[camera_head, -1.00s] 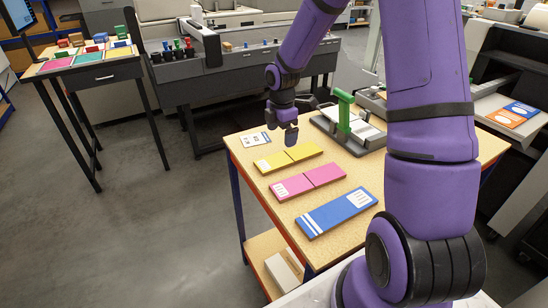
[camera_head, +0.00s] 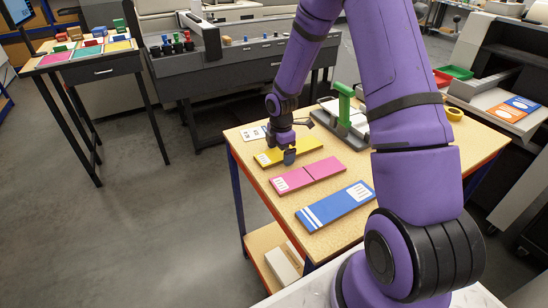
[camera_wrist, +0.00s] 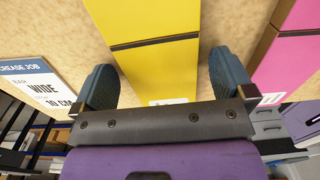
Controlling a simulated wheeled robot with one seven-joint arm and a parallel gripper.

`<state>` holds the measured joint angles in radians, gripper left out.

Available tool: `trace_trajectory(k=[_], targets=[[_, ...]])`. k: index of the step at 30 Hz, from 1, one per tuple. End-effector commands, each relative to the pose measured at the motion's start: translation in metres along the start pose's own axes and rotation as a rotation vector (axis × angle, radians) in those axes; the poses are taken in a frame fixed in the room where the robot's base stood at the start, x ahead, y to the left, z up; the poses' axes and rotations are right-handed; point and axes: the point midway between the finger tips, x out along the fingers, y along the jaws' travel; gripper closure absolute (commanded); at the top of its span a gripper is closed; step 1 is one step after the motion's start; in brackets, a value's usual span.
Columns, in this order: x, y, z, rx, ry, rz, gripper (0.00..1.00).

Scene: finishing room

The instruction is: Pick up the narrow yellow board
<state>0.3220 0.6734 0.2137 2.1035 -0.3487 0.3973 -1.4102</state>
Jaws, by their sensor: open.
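The yellow board (camera_head: 308,145) lies flat on the worktable between a white card and the pink board. It has a dark crease line across it and a white label at its near end. In the wrist view the yellow board (camera_wrist: 158,65) runs between the two blue fingertips. My gripper (camera_head: 284,156) is at the board's left part. In the wrist view my gripper (camera_wrist: 163,85) is open, one finger on each side of the board, with gaps to both edges. I cannot tell how high the fingertips are above the table.
A pink board (camera_head: 308,176) and a wider blue board (camera_head: 335,206) lie nearer on the worktable (camera_head: 262,191). The white card (camera_head: 252,134), reading "WIDE" in the wrist view, lies on the other side. A device with a green handle (camera_head: 344,104) stands behind.

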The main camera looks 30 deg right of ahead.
Motion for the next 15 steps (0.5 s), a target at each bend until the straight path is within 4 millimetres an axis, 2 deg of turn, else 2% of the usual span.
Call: trace_trajectory(k=[5,8,12,15], targets=[[0.0001,0.0001,0.0001,0.000,0.000,0.000,0.00],[0.0000,0.0000,0.0000,0.000,0.000,0.000,0.18],[0.0000,0.0000,0.0000,0.000,0.000,0.000,0.50],[-0.0001,0.0000,0.0000,0.000,0.000,0.000,0.50]])
